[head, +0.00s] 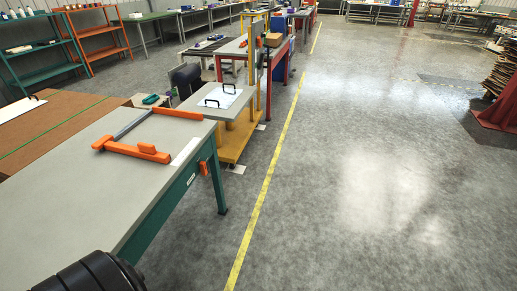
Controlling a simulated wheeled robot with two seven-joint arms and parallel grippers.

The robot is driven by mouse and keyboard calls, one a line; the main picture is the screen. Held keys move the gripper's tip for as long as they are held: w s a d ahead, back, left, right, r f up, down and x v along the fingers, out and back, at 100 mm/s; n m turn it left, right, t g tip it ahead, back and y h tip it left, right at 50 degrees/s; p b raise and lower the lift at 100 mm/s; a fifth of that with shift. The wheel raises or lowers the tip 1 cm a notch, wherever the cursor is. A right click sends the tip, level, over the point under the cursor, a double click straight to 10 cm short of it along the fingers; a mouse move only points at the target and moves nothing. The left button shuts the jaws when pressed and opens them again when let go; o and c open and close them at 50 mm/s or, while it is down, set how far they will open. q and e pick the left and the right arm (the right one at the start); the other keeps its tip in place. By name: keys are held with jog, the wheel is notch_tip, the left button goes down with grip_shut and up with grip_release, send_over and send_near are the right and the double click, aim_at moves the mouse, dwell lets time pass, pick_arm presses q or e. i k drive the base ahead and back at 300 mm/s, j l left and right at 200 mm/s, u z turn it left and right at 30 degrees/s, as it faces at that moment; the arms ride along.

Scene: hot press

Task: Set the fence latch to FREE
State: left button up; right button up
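A grey-topped table (70,190) with green legs stands at the left. A small orange part (204,168) sits on the table's right side, beside a small white label (191,179). I cannot tell which orange part is the fence latch, and no FREE marking is readable. Neither gripper shows.
A brown table (40,125) adjoins at the left. A dark ribbed part, probably mine, shows at bottom left.

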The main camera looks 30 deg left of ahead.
aim_at(205, 171)
jog(key=i+u, duration=0.2)
jog(key=i, duration=0.25)
jog(key=i+l+u, duration=0.15)
jog(key=i, duration=0.3)
jog(key=i+l+u, duration=0.2)
jog(key=i, duration=0.25)
